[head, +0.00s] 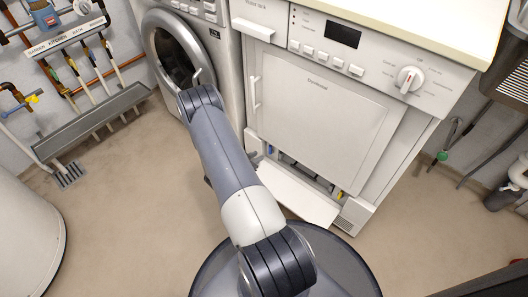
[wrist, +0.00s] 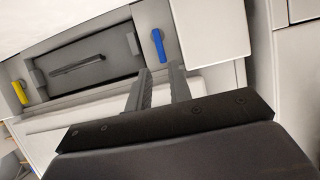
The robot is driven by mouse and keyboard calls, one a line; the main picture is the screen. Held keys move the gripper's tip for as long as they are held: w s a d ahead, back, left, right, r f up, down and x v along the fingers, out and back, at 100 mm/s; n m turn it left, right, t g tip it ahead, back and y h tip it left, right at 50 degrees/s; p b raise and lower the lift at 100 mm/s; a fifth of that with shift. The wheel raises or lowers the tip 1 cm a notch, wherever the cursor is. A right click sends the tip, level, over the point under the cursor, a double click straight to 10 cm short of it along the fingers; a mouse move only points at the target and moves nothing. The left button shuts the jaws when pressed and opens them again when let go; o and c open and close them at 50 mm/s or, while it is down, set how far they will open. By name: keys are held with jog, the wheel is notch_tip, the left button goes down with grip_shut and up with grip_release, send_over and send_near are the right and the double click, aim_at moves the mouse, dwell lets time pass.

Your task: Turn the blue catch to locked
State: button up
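The blue catch (wrist: 158,46) is a small lever at the right end of a dark grey panel (wrist: 85,68) in the wrist view. It stands nearly upright in that picture, slightly tilted. In the head view the blue catch (head: 270,149) is a small spot in the low opening of the white dryer (head: 318,105). A yellow catch (wrist: 20,91) is at the panel's other end. My gripper (wrist: 160,72) is open, its two fingers apart and empty. The fingertips show just below the blue catch, with no clear contact. In the head view my arm mostly hides the gripper.
A white flap (head: 298,194) hangs open below the dryer's opening, close to my gripper. A washing machine (head: 190,50) stands to the left. A drain trough (head: 92,121) runs along the left wall. The floor (head: 130,190) at left is clear.

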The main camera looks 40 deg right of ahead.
aim_at(271, 149)
jog(key=b+x, duration=0.2)
jog(key=x, duration=0.4)
jog(key=shift+f, duration=0.25)
jog(key=shift+x, duration=0.75)
jog(key=shift+d+r, duration=0.1)
jog(key=shift+r, duration=0.05)
jog(key=shift+c, duration=0.2)
grip_shut()
